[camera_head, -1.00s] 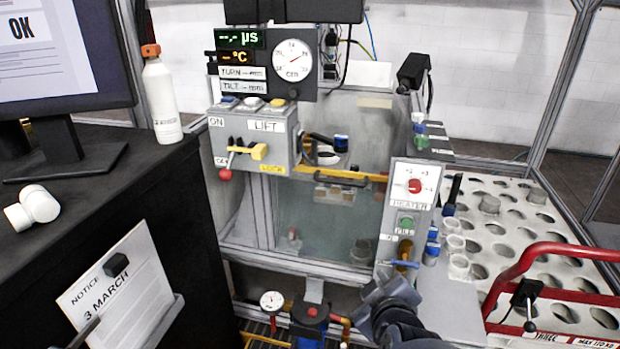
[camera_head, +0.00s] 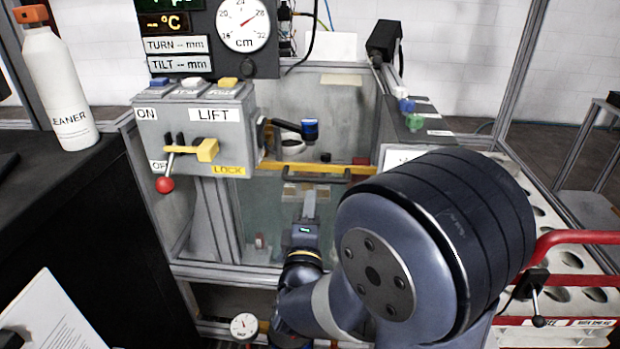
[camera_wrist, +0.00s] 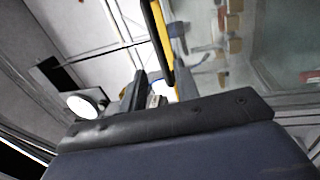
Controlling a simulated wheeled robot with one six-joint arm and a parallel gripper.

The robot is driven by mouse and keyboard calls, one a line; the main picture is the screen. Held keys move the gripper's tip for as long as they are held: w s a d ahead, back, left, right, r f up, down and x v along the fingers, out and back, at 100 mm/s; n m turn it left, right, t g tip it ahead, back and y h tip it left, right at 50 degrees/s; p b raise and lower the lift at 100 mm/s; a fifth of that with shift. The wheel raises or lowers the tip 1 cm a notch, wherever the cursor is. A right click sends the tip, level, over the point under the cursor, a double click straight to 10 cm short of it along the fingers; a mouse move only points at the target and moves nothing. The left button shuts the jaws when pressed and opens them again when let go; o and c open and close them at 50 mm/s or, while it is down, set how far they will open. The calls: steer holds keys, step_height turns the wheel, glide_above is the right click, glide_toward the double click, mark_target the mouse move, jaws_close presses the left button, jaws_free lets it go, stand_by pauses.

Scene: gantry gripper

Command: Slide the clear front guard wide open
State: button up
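The clear front guard (camera_head: 262,212) is a see-through panel on the machine's front. A yellow bar (camera_head: 287,167) runs along its top, with a dark handle (camera_head: 335,174) on it. My gripper (camera_head: 309,196) is in front of the panel, just below the bar and handle. In the wrist view, the yellow bar (camera_wrist: 157,28) and dark handle (camera_wrist: 161,52) run past the far side of the fingers. The fingers (camera_wrist: 160,88) appear apart, with a bright gap between them. I cannot tell whether they touch the handle. My arm hides the panel's right part.
A LIFT control box (camera_head: 200,130) with a red-knobbed lever (camera_head: 166,184) and yellow LOCK catch (camera_head: 207,150) is left of the guard. A white bottle (camera_head: 60,90) stands on the black desk at left. A red rail (camera_head: 570,238) and perforated table are at right.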

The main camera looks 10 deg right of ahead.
mark_target(314, 180)
steer(key=x, duration=0.8)
steer(key=shift+w+d, duration=0.1)
steer(key=shift+w, duration=0.1)
steer(key=shift+c, duration=0.5)
jaws_close()
